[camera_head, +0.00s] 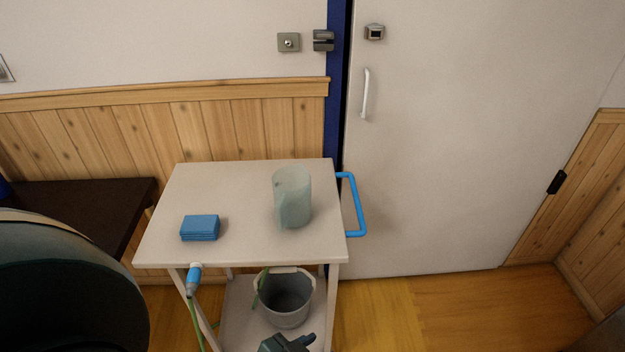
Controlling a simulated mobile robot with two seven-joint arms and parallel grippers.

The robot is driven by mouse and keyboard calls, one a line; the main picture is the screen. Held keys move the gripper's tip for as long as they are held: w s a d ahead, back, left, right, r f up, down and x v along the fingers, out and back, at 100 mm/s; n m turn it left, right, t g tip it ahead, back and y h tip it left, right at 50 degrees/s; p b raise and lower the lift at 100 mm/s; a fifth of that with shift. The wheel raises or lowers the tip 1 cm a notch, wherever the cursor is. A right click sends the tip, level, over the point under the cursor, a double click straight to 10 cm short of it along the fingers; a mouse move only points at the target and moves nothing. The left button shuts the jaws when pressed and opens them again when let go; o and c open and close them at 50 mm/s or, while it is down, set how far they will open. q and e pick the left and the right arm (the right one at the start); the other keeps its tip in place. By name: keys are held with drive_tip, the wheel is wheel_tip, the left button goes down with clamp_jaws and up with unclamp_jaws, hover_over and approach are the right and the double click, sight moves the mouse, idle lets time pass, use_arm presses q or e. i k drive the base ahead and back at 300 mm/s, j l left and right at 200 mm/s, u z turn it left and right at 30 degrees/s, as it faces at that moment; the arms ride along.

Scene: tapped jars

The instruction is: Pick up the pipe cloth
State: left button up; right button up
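A blue folded cloth (200,228), which I take to be the pipe cloth, lies flat on the left front part of the white trolley's top (235,190). It looks like a small stack of folded layers. Nothing touches it from above. I see no gripper that I can make out clearly. A dark grey-green part at the bottom edge, below the bucket, is cut off, and I cannot tell what it is.
A translucent pale green jug (292,198) stands right of the cloth. The trolley has a blue handle (358,205) on its right. A blue hose fitting (194,279) hangs at its front left. A grey bucket (287,303) stands below. A white door (450,150) is behind.

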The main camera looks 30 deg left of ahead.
sight(197, 228)
drive_tip(key=u, duration=1.7)
